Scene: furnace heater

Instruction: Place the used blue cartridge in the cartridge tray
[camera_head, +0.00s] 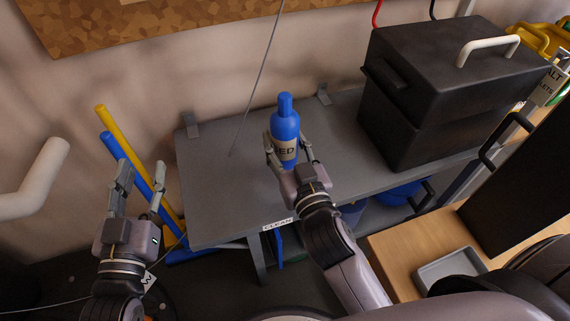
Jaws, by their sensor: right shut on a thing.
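The blue cartridge (285,122) is a bottle shape with a narrow cap and a tan label on which I read "ED". It stands about upright over the grey table; I cannot tell whether its base touches the top. My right gripper (288,151) is shut on its lower part, one finger on each side. My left gripper (140,175) is open and empty, left of the grey table. A shallow grey tray (449,269) lies on a wooden surface at the lower right; it looks empty, and its right side is partly hidden.
The grey table (215,190) has a "CLEAN" label on its front edge and is mostly clear. A dark box (420,100) with a pale handle stands on its right. Blue and yellow poles (117,122) lean at the left. A wooden surface (400,255) lies right of my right arm.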

